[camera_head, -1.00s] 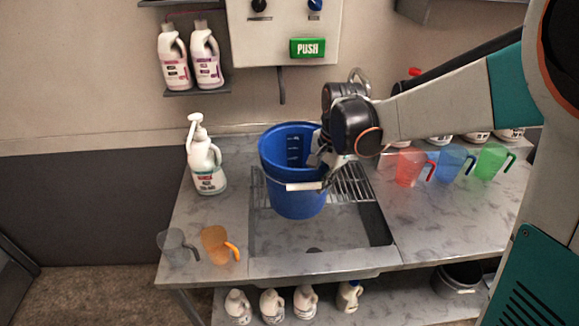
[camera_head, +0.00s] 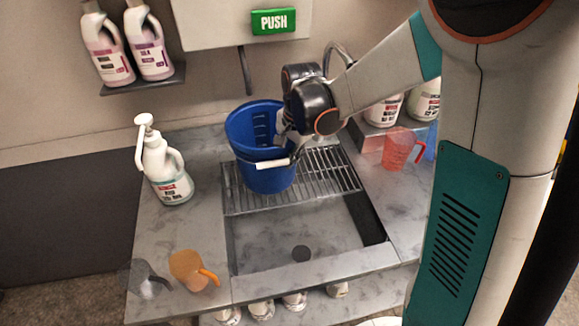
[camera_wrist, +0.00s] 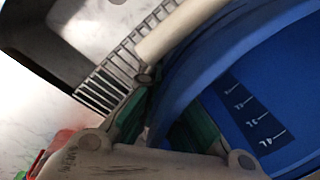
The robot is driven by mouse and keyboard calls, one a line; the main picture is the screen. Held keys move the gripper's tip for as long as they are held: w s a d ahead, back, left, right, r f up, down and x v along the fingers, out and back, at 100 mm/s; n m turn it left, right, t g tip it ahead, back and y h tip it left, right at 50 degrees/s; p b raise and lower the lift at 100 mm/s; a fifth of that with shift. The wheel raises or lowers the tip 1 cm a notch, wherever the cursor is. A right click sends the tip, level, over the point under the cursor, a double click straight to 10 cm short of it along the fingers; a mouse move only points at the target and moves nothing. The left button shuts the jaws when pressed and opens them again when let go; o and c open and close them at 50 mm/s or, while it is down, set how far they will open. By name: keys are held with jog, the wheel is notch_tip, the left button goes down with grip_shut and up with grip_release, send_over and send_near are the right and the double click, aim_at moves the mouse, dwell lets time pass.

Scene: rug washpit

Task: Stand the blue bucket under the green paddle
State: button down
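The blue bucket (camera_head: 258,179) is upright over the left part of the metal grate (camera_head: 322,174) at the back of the sink. Whether its base touches the grate I cannot tell. My gripper (camera_head: 287,143) is shut on the right side of its rim. In the wrist view the bucket's wall (camera_wrist: 285,62), with white measure marks inside, runs between my green-padded fingers (camera_wrist: 170,118). The green PUSH paddle (camera_head: 273,21) is on the pale wall box above and behind the bucket. A dark spout tube (camera_head: 246,72) hangs below that box, just behind the bucket.
A white pump bottle (camera_head: 165,172) stands left of the sink. A grey cup (camera_head: 148,279) and an orange cup (camera_head: 190,270) are front left. A red cup (camera_head: 400,148) is right. Two bottles stand on a wall shelf (camera_head: 145,80). The sink basin (camera_head: 290,232) is empty.

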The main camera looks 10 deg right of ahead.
jog(key=shift+s+f+b, duration=0.1)
jog(key=shift+f+b, duration=0.25)
jog(key=shift+f, duration=1.45)
jog(key=shift+f, duration=0.2)
jog(key=c, duration=1.8)
grip_release()
jog(key=shift+r, duration=0.15)
